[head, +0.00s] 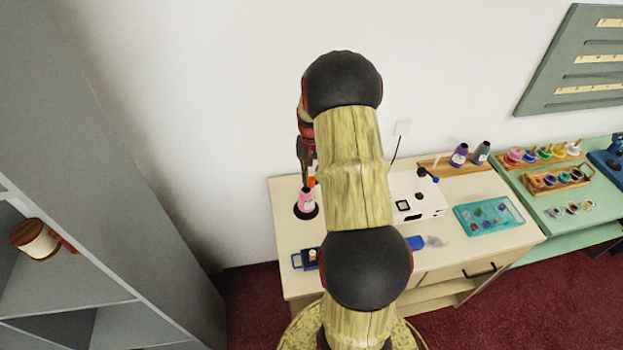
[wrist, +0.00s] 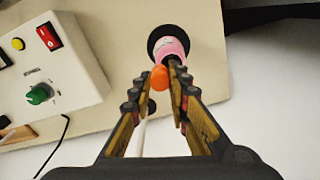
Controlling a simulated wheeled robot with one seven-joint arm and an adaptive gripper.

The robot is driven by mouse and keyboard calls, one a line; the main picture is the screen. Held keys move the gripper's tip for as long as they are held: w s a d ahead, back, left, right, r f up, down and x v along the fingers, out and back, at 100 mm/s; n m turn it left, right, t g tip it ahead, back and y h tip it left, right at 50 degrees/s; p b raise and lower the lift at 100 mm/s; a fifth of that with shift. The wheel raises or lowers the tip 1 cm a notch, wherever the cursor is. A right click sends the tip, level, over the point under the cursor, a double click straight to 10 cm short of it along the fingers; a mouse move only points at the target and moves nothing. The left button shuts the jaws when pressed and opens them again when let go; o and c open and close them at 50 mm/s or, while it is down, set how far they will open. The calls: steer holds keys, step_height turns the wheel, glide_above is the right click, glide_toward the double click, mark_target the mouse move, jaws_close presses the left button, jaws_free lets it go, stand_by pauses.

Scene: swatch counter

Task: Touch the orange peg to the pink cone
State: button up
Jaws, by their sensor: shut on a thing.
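The orange peg (wrist: 160,79) is between the fingertips of my gripper (wrist: 158,84), which is shut on it. In the head view the orange peg (head: 311,177) shows beside my gripper (head: 307,163), just above the pink cone. The pink cone (head: 306,201) stands upright on a black round base (head: 304,214) near the left back of the pale counter. In the wrist view the pink cone (wrist: 174,42) lies just beyond the peg, partly hidden by a fingertip. I cannot tell whether peg and cone touch.
A white box with knobs (head: 416,196) stands right of the cone; it also shows in the wrist view (wrist: 45,62). A small blue tray (head: 306,259) lies near the front. A teal tray (head: 489,215) and bottles (head: 460,155) are farther right. My arm hides the counter's middle.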

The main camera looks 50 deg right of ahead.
steer(key=shift+r+p, duration=0.85)
steer(key=shift+r, duration=0.8)
steer(key=shift+f, duration=0.1)
